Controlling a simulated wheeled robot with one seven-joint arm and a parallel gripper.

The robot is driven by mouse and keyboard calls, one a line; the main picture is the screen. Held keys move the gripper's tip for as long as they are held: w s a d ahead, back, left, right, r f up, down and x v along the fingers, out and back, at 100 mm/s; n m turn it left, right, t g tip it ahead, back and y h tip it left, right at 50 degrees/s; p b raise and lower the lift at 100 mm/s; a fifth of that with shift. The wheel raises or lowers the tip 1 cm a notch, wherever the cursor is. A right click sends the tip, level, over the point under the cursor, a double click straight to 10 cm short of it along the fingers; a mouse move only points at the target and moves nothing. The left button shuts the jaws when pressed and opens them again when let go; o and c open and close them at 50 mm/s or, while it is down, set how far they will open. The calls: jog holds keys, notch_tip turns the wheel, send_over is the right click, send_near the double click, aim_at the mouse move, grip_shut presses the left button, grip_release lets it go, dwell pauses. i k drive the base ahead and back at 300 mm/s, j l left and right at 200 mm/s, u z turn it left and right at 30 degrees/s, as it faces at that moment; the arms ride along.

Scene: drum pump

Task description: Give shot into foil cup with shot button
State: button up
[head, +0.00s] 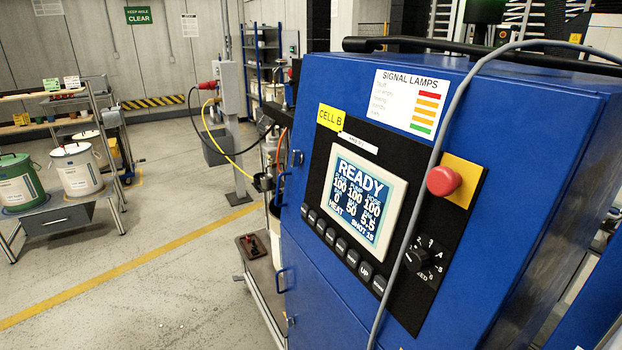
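A blue control cabinet (520,120) labelled CELL B fills the right side of the head view. Its lit screen (364,202) reads READY, with rows of numbers and SHOT 1S at the bottom right. A slanted row of dark push buttons (341,246) runs below the screen; one reads UP (365,271), and most other labels are too small to read, so I cannot tell which is the shot button. No foil cup can be made out. My gripper is not in view.
A red mushroom button (444,180) and a rotary knob (416,261) sit right of the screen. A grey cable (440,140) hangs across the cabinet front. A low cart (262,283) stands left of it. Drums (77,170) stand on a rack at far left. The floor between is clear.

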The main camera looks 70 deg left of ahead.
aim_at(352, 258)
jog(key=u, duration=1.45)
